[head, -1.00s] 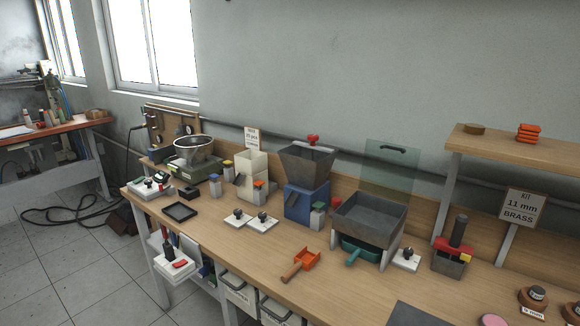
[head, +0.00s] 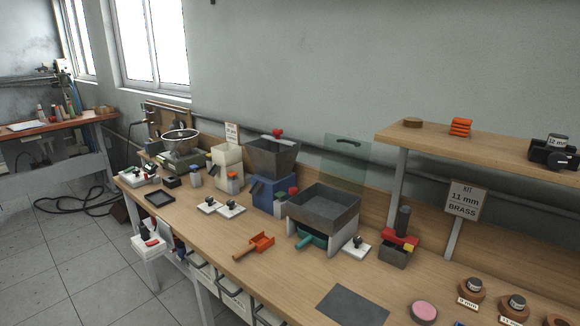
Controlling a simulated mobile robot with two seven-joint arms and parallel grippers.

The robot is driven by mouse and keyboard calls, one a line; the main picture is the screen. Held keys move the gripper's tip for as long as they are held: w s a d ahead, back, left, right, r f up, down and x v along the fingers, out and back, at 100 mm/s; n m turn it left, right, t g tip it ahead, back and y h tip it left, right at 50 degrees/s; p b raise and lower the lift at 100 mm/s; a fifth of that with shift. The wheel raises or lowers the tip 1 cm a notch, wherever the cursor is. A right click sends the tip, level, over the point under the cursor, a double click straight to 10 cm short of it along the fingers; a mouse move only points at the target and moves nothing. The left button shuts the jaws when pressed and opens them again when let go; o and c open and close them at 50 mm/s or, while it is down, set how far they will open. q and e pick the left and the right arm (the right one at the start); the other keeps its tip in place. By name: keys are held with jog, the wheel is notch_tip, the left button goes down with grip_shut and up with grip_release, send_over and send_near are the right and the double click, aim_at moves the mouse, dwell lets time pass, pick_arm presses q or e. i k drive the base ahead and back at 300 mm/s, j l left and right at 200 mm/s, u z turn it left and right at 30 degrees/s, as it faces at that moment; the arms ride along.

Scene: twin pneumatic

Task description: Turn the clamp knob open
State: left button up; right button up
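I cannot tell for certain which part is the clamp knob. A black device with a round knob (head: 558,158) stands on the raised shelf at the far right, with a partly legible white label. A red knob (head: 278,133) sits at the top of the dark hopper (head: 272,158) on the blue machine (head: 270,195). Another red knob (head: 293,192) is at that machine's right side. Small black knobs stand on white plates, one (head: 357,241) right of the grey tray. Neither of my grippers shows in the head view.
The wooden bench (head: 200,240) also holds a grey tray (head: 325,205), an orange scoop (head: 255,246), a teal scoop (head: 310,241), a dark mat (head: 352,306) and a pink disc (head: 424,310). A sign (head: 462,201) reads "KIT 11 mm BRASS". The bench front has some clear surface.

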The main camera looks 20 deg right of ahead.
aim_at(556, 161)
jog(key=k+l, duration=0.2)
jog(key=l, duration=0.2)
jog(key=k+l, duration=0.25)
jog(key=l, duration=0.15)
jog(key=k+l, duration=0.2)
jog(key=l, duration=0.15)
jog(key=k+l, duration=0.2)
jog(key=l, duration=0.2)
jog(key=k+l, duration=0.25)
jog(key=l, duration=0.15)
jog(key=k+l, duration=0.2)
jog(key=l, duration=0.2)
